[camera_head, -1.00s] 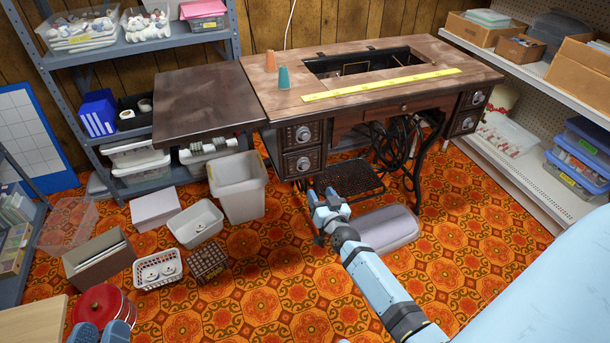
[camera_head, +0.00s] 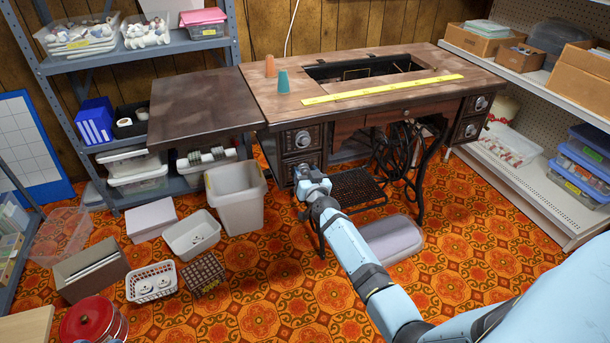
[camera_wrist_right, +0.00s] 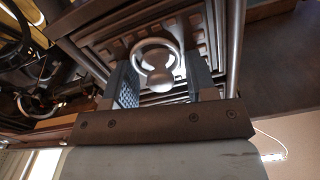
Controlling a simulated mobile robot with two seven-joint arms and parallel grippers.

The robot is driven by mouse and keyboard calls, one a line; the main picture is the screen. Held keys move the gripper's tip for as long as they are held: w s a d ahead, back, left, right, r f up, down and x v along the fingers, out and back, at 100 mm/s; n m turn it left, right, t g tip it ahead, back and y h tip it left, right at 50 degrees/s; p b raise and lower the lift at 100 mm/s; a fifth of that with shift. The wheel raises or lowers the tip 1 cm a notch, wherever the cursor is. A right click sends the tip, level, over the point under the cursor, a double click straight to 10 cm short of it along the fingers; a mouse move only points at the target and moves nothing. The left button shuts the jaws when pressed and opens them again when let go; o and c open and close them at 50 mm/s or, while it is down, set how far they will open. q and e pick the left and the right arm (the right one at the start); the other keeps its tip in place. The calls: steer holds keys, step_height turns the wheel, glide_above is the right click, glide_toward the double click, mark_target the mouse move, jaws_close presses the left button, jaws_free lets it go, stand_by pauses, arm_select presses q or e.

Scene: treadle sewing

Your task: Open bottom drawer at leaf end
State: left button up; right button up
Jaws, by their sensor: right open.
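The treadle sewing table (camera_head: 262,98) has a dark leaf (camera_head: 204,105) at its left end. Under that end are two stacked dark drawers. The upper drawer (camera_head: 287,141) is shut and shows a round silver pull. The bottom drawer (camera_head: 287,170) also looks shut, and my gripper hides its pull in the head view. My right gripper (camera_head: 303,174) is at the front of the bottom drawer. In the right wrist view its fingers (camera_wrist_right: 162,78) are open, one on each side of a silver ring pull (camera_wrist_right: 166,79); contact cannot be told. My left gripper is out of view.
A grey-white bin (camera_head: 235,205) stands on the floor left of the drawers. The iron treadle (camera_head: 356,188) and a grey lidded box (camera_head: 391,239) are right of my arm. Several small containers, including a white basket (camera_head: 153,283), lie at the left.

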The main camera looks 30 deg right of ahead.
jaws_close()
steer(key=p+v, duration=0.1)
steer(key=v, duration=0.1)
steer(key=p+v, duration=0.1)
steer(key=shift+s+a+r+p, duration=0.1)
steer(key=shift+s+r+p, duration=0.15)
steer(key=shift+s+p, duration=0.15)
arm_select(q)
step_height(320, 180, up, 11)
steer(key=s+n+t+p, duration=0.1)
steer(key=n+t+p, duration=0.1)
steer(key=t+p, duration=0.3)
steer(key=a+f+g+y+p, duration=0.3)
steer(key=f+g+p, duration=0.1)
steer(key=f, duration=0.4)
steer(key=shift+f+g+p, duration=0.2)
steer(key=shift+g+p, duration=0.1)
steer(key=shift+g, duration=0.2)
arm_select(e)
steer(key=v, duration=1.7)
steer(key=shift+s+f, duration=0.3)
steer(key=shift+s, duration=0.1)
